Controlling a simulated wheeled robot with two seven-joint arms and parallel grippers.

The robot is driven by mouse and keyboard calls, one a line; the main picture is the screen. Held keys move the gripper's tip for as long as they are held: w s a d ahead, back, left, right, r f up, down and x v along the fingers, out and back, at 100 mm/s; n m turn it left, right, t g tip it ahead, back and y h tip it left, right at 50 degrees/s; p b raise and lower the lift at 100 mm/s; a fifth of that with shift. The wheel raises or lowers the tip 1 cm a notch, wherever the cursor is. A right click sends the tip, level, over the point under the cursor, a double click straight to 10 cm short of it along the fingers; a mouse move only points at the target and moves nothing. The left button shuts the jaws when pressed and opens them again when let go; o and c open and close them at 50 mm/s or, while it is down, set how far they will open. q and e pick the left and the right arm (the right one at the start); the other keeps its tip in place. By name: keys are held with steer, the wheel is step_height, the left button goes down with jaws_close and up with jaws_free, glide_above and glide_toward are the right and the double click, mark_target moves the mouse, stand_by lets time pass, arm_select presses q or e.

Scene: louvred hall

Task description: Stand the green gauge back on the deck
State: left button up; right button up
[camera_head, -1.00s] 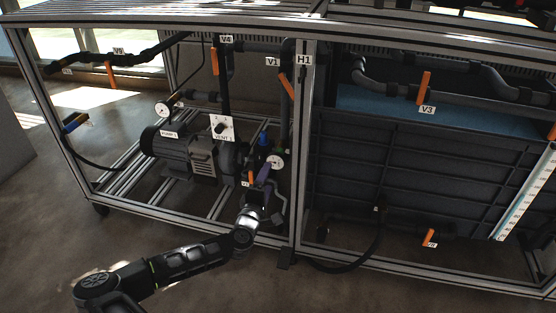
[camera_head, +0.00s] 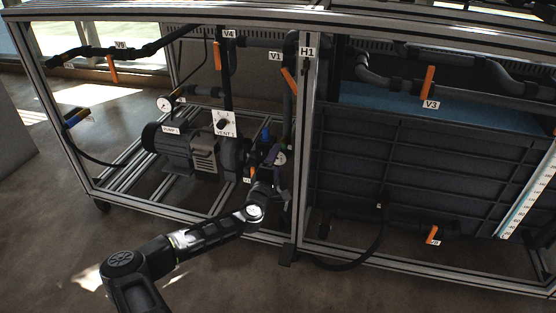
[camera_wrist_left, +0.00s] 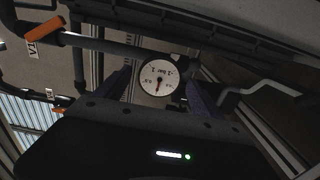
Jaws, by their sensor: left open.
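A round gauge with a white dial (camera_head: 280,157) is inside the frame, beside the pump end and left of the H1 post. In the left wrist view its dial (camera_wrist_left: 158,78) faces me, with a red needle and a dark rim; I cannot make out any green on it. My left gripper (camera_head: 274,168) is right at the gauge, and its purple fingers partly hide what is around it. In the wrist view the open fingers stand left and right of the dial. The deck cannot be told apart clearly. My right gripper is not in view.
A pump (camera_head: 185,148) and the VENT 1 plate (camera_head: 224,124) are left of the gauge. The H1 post (camera_head: 303,150) stands close on its right. An orange V1 handle (camera_head: 289,77) and pipes hang above. A second dial (camera_head: 165,103) is further left. Floor in front is clear.

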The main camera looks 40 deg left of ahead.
arm_select(q)
steer(key=shift+b+x, duration=0.45)
steer(key=shift+x, duration=0.95)
jaws_close()
steer(key=shift+s, duration=0.1)
stand_by(0.4)
